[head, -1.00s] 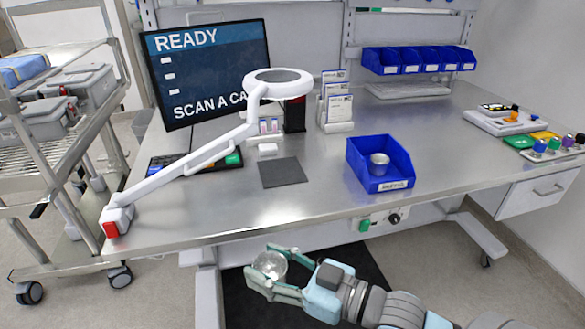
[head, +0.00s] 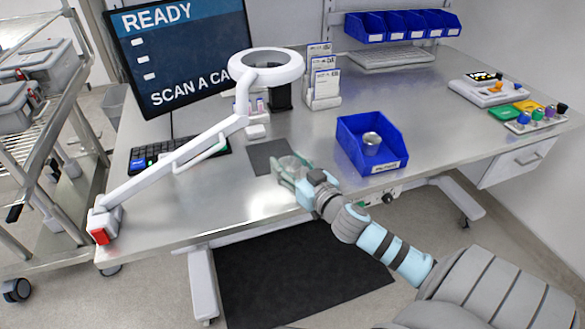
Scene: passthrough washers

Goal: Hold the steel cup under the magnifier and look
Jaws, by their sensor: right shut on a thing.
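A small grey steel-looking cup (head: 372,143) stands inside the blue bin (head: 394,168) on the bench. The white ring magnifier (head: 297,68) hangs on its jointed arm above the back of the bench, left of the bin. My right gripper (head: 291,172) is shut on a round, clear, glassy-looking cup (head: 289,162). It holds this cup at the front corner of the dark grey mat (head: 263,154), below the magnifier in the picture; its exact height above the bench is hard to tell. My left gripper is not in view.
A monitor (head: 185,55) and keyboard (head: 150,158) are at the left. Card holders (head: 323,85) stand behind the mat. Small blue bins (head: 400,24) hang at the back. Coloured pieces (head: 535,112) lie at the right. A wire cart (head: 45,130) stands left. The bench front is clear.

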